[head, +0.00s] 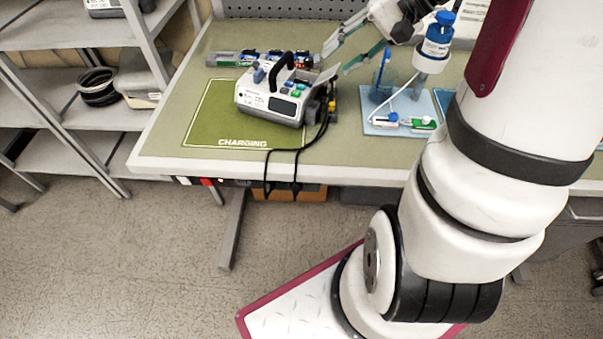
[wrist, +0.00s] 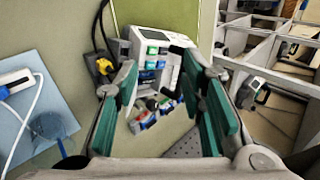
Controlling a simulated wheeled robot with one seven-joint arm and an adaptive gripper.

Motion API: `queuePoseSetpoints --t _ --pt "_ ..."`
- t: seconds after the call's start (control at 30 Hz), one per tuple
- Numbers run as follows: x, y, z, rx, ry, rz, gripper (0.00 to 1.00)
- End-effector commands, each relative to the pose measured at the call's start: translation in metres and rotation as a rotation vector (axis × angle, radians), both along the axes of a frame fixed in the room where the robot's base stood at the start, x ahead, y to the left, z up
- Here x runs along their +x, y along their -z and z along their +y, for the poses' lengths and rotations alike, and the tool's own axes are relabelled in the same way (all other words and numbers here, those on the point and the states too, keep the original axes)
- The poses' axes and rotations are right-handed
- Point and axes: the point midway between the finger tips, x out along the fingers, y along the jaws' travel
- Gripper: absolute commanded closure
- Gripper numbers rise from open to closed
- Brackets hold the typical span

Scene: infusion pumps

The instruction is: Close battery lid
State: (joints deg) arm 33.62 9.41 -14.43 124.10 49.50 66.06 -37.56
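The white infusion pump (head: 270,100), with a black handle and coloured buttons, sits on the green charging mat (head: 205,115). A grey flap that looks like the battery lid (head: 325,76) stands out, tilted, at the pump's right rear side. My gripper (head: 343,57) is above and behind that side, with its green-padded fingers apart and nothing held. In the wrist view, the pump (wrist: 150,45) appears beyond and between the open fingers (wrist: 160,72). The right finger partly covers the pump's near side there, so I cannot tell exactly how the lid sits.
Black cables (head: 297,165) hang from the pump over the table's front edge. A tray of batteries (head: 240,59) lies behind the pump. Shelves (head: 70,100) stand at the left.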

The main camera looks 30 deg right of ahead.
Motion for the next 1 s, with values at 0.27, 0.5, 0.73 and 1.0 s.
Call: queuePoseSetpoints --t 0.27,0.5,0.73,1.0 --pt "-0.003 0.011 0.051 -0.061 -0.127 0.033 0.63" --pt "-0.015 0.023 0.089 -0.133 -0.231 0.064 0.63" --pt "-0.033 0.04 0.117 -0.217 -0.32 0.088 0.63" --pt "-0.055 0.063 0.14 -0.334 -0.408 0.103 0.63"
